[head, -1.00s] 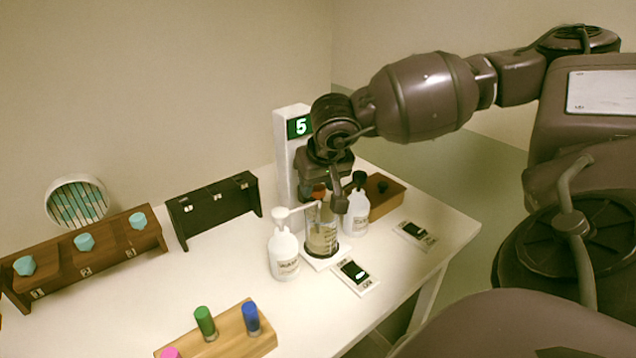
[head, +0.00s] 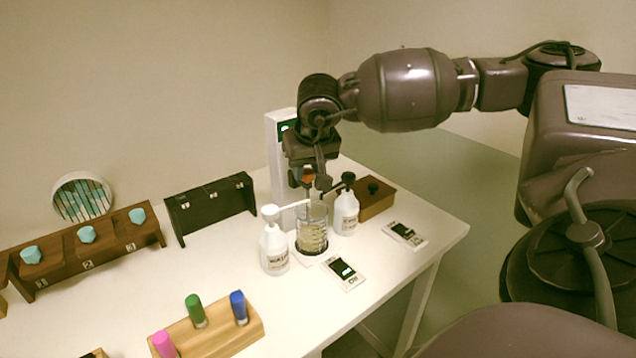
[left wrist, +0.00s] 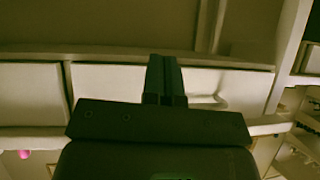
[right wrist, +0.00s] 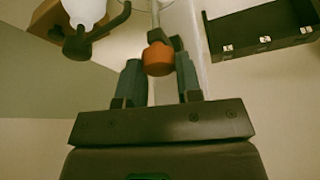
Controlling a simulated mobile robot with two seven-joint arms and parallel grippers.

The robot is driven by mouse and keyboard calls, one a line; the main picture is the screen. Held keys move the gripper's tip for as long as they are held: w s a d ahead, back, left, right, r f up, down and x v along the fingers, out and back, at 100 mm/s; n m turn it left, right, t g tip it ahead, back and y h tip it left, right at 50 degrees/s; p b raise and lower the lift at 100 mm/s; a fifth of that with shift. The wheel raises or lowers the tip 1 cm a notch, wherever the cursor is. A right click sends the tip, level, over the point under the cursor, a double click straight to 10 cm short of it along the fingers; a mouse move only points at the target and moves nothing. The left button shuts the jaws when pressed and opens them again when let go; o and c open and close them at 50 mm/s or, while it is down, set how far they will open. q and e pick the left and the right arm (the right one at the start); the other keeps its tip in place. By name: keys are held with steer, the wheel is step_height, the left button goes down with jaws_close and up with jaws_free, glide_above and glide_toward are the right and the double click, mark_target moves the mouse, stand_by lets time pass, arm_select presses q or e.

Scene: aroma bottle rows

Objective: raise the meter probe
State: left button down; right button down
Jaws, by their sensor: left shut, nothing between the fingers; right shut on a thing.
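The meter probe has an orange cap (head: 308,175) and a thin rod that reaches down to the glass beaker (head: 312,238) of pale liquid. Whether the rod's tip is still in the liquid is unclear. My right gripper (head: 311,184) is shut on the probe at its cap, above the beaker. In the right wrist view the orange cap (right wrist: 158,60) sits between the fingers of that gripper (right wrist: 158,75). The white meter column (head: 278,155) stands behind, its green display mostly hidden by my arm. My left gripper (left wrist: 165,78) is shut and empty in the left wrist view.
A white pump bottle (head: 274,250) stands left of the beaker and a black-topped bottle (head: 346,212) right of it. Two small display devices (head: 343,272) (head: 405,234) lie in front. A black rack (head: 211,205) stands behind left; a wooden vial block (head: 207,332) is in front.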

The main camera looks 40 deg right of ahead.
step_height(320, 180, up, 7)
steer(key=shift+f+p, duration=0.15)
steer(key=shift+p, duration=0.95)
steer(key=shift+r, duration=0.25)
steer(key=shift+w+r, duration=0.1)
steer(key=c, duration=1.1)
jaws_free()
steer(key=shift+o, duration=0.2)
steer(key=v, duration=1.1)
